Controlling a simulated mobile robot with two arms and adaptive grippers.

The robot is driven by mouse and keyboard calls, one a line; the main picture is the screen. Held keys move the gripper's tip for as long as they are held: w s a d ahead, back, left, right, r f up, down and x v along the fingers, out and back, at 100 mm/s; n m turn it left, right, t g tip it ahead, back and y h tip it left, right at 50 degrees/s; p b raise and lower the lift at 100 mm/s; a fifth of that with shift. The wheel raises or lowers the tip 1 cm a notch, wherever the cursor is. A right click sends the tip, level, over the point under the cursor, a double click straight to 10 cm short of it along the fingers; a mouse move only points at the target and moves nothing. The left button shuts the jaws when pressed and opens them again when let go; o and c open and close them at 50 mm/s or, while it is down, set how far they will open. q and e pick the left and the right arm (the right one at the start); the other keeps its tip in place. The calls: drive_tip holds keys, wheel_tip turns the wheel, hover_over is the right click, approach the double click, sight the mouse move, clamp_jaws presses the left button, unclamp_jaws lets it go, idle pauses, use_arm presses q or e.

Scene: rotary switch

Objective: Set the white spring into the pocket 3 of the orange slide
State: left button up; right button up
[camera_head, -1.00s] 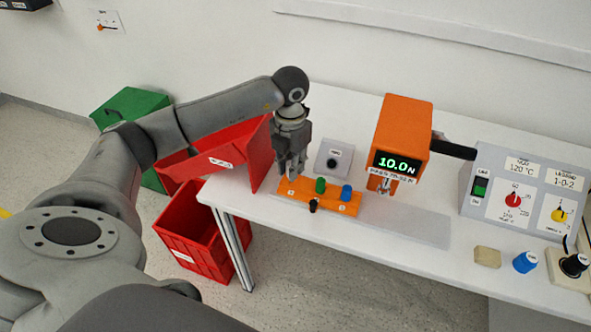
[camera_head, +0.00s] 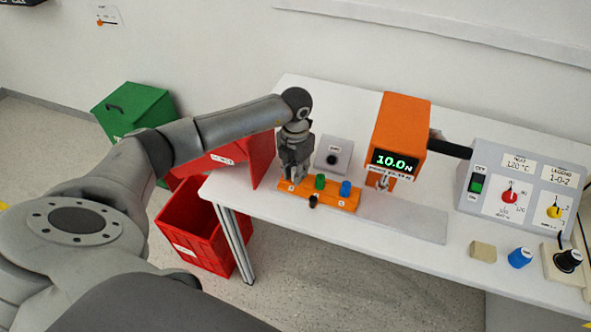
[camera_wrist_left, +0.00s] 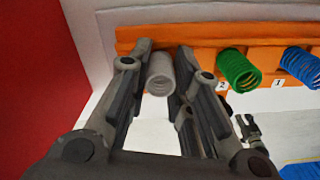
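The orange slide (camera_head: 337,199) lies on the white table with a green spring (camera_head: 320,181) and a blue spring (camera_head: 345,188) standing in it. In the left wrist view, labels 2 and 1 are beside the green spring (camera_wrist_left: 238,68) and blue spring (camera_wrist_left: 300,66). My left gripper (camera_head: 293,179) is at the slide's left end, by pocket 3. It is shut on the white spring (camera_wrist_left: 160,73), which shows between its fingers (camera_wrist_left: 164,58) against the slide (camera_wrist_left: 200,36). I cannot tell how deep the spring sits; its pocket is hidden. My right gripper is not in view.
An orange force gauge (camera_head: 400,135) reading 10.0 N stands right of the slide. A small grey box with a black knob (camera_head: 332,158) is behind it. A red bin (camera_head: 262,160) stands close left of the gripper. A grey plate (camera_head: 405,222) lies to the right.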

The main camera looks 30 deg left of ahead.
use_arm(q)
drive_tip(key=o, duration=0.4)
drive_tip(key=shift+r, duration=0.15)
wheel_tip(320, 180, up, 12)
drive_tip(key=shift+r+b, duration=0.1)
drive_tip(key=shift+b, duration=1.1)
